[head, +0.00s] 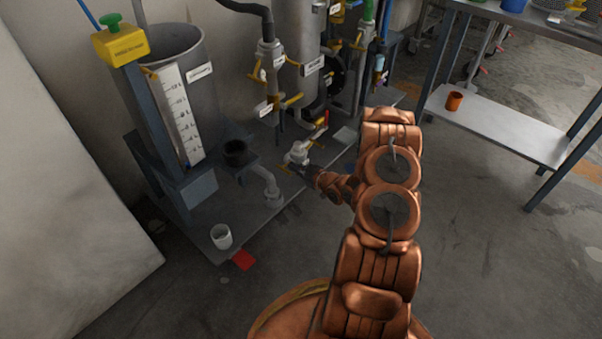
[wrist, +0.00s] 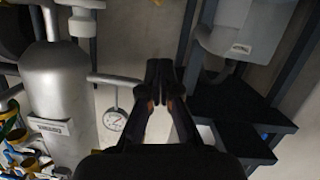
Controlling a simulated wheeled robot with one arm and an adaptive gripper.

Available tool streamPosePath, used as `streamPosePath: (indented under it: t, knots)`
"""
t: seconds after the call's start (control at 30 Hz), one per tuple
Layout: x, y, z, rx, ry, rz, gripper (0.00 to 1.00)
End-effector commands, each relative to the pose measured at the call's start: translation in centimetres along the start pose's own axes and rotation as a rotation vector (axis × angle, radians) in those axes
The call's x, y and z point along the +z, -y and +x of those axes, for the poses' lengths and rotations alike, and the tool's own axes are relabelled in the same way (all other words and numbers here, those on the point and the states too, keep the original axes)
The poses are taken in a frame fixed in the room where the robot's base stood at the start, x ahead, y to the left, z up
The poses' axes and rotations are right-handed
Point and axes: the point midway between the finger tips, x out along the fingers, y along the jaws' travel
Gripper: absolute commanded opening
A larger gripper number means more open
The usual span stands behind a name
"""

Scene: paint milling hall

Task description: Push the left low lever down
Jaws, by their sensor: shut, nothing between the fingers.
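A low pale valve (head: 298,153) stands on the grey base plate in the head view, with a small yellow end (head: 285,167) at its lower left. A red-tipped lever (head: 325,120) shows just behind it; I cannot tell for sure which of these is the left low lever. My gripper (head: 312,172) is low beside the pale valve, at its right, partly dark against the plate; whether it touches is unclear. In the wrist view my gripper (wrist: 158,70) is shut and empty, its fingertips together. No lever is clear between or ahead of the fingers there.
A measuring tank (head: 205,100) and a white cup (head: 221,236) stand at left. Pipes with yellow handles (head: 265,108) rise behind. A metal table (head: 510,125) holding an orange cup (head: 454,101) is at right. A gauge (wrist: 115,119) shows in the wrist view. Floor at lower right is clear.

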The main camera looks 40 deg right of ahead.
Motion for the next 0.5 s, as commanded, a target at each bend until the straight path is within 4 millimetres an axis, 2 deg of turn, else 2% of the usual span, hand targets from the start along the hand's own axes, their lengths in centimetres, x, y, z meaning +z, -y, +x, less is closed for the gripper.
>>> streamPosePath:
  t: [0.27, 0.5]
  knots:
    - [0.1, 0.1, 4.8, 0.000, -0.005, -0.003, 0.00]
    - [3.1, 0.0, 5.4, 0.001, -0.001, 0.002, 0.00]
